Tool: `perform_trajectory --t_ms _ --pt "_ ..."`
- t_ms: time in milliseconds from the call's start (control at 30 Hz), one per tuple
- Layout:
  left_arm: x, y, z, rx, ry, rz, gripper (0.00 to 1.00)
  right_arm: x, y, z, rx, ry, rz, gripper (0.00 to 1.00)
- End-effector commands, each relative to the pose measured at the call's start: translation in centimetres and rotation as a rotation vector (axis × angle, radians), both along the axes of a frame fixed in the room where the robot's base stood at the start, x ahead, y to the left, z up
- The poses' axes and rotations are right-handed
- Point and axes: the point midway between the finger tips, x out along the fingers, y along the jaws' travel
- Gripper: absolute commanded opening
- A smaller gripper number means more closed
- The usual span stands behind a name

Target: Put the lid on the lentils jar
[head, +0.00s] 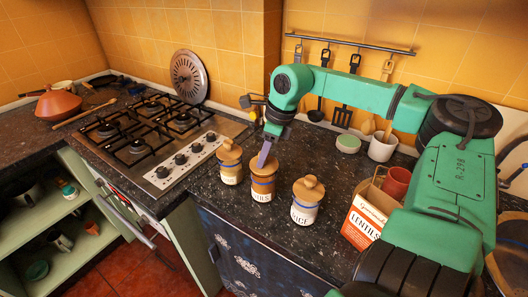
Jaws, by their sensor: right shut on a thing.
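The lentils jar (262,193) is the middle of three small jars on the dark counter, its label partly readable. A wooden lid (264,165) is at its mouth, level with the jar's top. My right gripper (265,153) comes down from above and is shut on the lid, with its fingers covering the knob. I cannot tell whether the lid is fully seated or slightly above the rim. My left gripper is not in view.
A lidded jar (231,168) stands close on the left, and the lidded rice jar (305,207) on the right. A lentils carton (366,217) stands further right. The gas hob (150,135) is to the left. The counter's front edge is near the jars.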

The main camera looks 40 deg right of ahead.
Motion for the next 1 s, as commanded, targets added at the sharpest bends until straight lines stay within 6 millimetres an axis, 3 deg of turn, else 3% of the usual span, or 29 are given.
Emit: perform_trajectory --t_ms 1000 --pt "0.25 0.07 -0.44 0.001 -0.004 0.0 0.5 -0.03 -0.01 -0.2 0.0 0.0 0.0 0.0"
